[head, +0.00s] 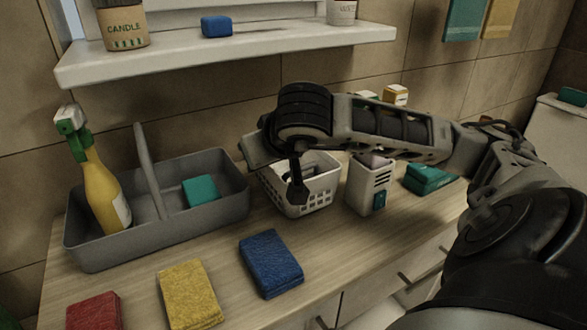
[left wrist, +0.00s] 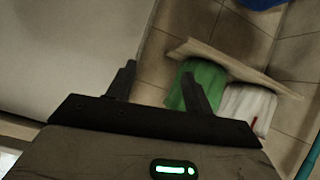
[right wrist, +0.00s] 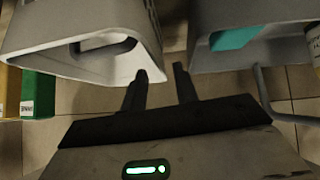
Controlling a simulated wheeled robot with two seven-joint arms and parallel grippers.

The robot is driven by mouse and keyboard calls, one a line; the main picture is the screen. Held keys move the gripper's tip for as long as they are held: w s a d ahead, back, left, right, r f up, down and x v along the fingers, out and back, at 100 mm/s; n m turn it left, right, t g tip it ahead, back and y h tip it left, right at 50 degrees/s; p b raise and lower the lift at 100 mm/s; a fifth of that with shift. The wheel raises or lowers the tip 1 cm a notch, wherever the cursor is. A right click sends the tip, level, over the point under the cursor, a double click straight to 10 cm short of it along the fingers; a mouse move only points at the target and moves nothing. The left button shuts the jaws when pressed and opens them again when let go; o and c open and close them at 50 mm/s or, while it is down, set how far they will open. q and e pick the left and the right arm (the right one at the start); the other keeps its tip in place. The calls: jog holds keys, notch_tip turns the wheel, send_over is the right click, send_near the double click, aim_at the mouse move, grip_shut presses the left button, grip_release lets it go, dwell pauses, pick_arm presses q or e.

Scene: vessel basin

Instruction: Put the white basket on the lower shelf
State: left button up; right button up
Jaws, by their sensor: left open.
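The white basket (head: 318,196), with slotted sides, stands on the wooden counter right of the grey caddy. My right gripper (head: 290,180) is over it and hides part of its rim. In the right wrist view the basket (right wrist: 85,50) is at upper left, and the right fingers (right wrist: 160,85) are a little apart beside its corner. I cannot tell whether its wall is between them. A white wall shelf (head: 240,53) is above the counter; no other shelf is clear. My left gripper (left wrist: 158,85) is open and empty, away from the counter.
The grey caddy (head: 170,228) holds a yellow spray bottle (head: 98,185) and a teal sponge. A white container (head: 362,190) stands right of the basket. A candle and blue sponge are on the wall shelf.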

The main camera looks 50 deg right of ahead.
jog(key=x, duration=0.3)
jog(key=shift+w+f, duration=0.15)
jog(key=shift+f, duration=0.05)
jog(key=shift+c, duration=0.3)
grip_shut()
jog(key=shift+r, duration=0.1)
